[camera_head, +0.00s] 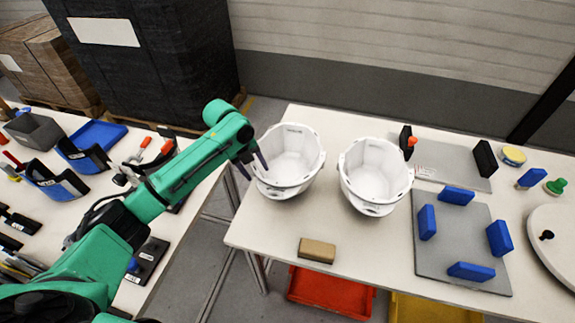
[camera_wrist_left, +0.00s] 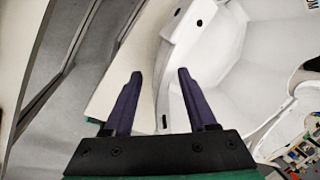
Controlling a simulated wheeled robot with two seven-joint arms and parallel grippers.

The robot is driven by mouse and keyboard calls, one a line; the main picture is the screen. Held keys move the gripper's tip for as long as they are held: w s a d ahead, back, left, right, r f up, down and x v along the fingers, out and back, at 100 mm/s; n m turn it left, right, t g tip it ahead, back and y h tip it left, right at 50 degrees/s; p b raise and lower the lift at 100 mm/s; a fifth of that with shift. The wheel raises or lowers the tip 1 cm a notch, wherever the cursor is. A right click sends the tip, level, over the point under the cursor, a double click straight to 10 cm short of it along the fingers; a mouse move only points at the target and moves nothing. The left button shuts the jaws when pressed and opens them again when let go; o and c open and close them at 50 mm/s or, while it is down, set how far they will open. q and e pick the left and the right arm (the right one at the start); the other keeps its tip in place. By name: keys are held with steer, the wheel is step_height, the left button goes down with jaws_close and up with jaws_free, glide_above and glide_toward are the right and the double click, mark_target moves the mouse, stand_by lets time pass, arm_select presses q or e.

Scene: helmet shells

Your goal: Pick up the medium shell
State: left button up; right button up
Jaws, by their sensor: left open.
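Two white helmet shells stand open side up on the white table, a left shell (camera_head: 288,153) and a right shell (camera_head: 371,172). I cannot tell from the frames which one is the medium shell. My left gripper (camera_head: 253,166) is open and empty at the left rim of the left shell. In the left wrist view its two dark fingers (camera_wrist_left: 160,76) are spread apart, and a white shell (camera_wrist_left: 225,62) fills the upper right. The shell's rim edge lies close beyond and between the fingertips. I cannot tell whether they touch it. My right gripper is not in view.
A tan block (camera_head: 317,250) lies at the white table's front edge. Right of the shells is a grey plate (camera_head: 458,238) with blue blocks. A second table (camera_head: 176,222) with tools stands at left, across a gap. Red (camera_head: 330,291) and yellow (camera_head: 432,309) bins sit below.

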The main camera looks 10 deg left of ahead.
arm_select(q)
steer(key=shift+x, duration=0.95)
steer(key=shift+s, duration=0.1)
jaws_close()
stand_by(0.5)
